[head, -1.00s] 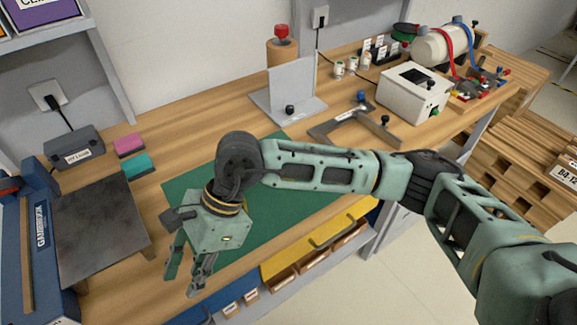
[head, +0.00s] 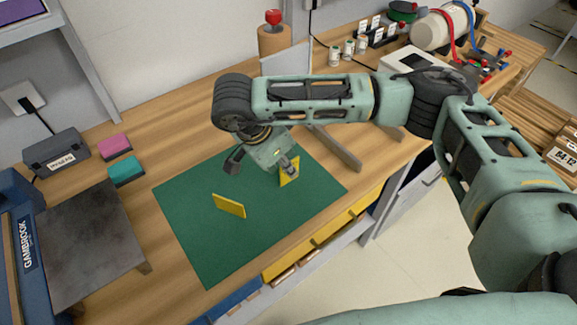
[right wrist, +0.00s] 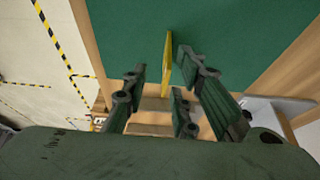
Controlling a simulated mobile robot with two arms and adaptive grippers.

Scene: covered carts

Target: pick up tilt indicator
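Two yellow pieces stand on the green mat (head: 200,250): a flat upright plate (head: 229,205) left of centre and a triangular piece (head: 290,176) further right. Which of them is the tilt indicator I cannot tell for sure. My right gripper (head: 262,168) is over the far part of the mat, fingers spread, one finger partly covering the triangular piece. In the right wrist view a thin yellow piece (right wrist: 167,64) shows edge-on between the open fingers (right wrist: 168,82), near their tips; contact is not clear. My left gripper is out of view.
A dark plate (head: 85,235) and pink (head: 113,146) and teal (head: 126,171) blocks lie left of the mat. A grey metal piece (head: 335,150) stands right of the gripper. Small cans (head: 348,50) stand at the back. The mat's near part is clear.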

